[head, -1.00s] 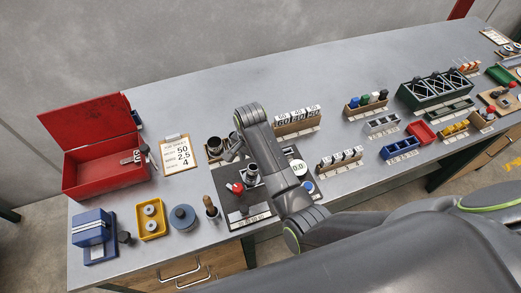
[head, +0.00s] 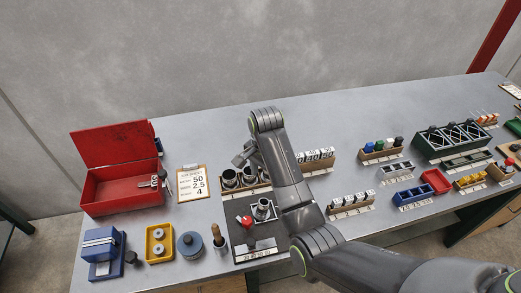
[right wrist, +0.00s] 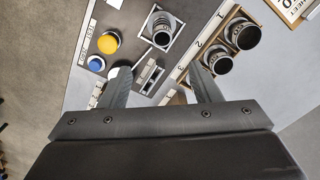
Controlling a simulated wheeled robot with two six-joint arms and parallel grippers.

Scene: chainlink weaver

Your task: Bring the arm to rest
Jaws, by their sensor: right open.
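My right arm (head: 284,178) reaches in from the lower right in the head view, over the dark station board on the bench. My right gripper (head: 243,156) is partly hidden beside the wrist, near a wooden rack of dark cups (head: 230,179). In the right wrist view the two fingers (right wrist: 163,84) stand wide apart with nothing between them. Below them show the board, a dark cylinder in a square holder (right wrist: 161,29) and the numbered rack. I cannot tell the exact height of the fingers above these. My left gripper is not in view.
A red open box (head: 120,190), a clipboard (head: 191,184), a yellow tray (head: 159,243) and a blue block (head: 103,246) are at left. Racks, a green crate (head: 450,140) and blue bins (head: 413,196) are at right. Bare bench lies along the back.

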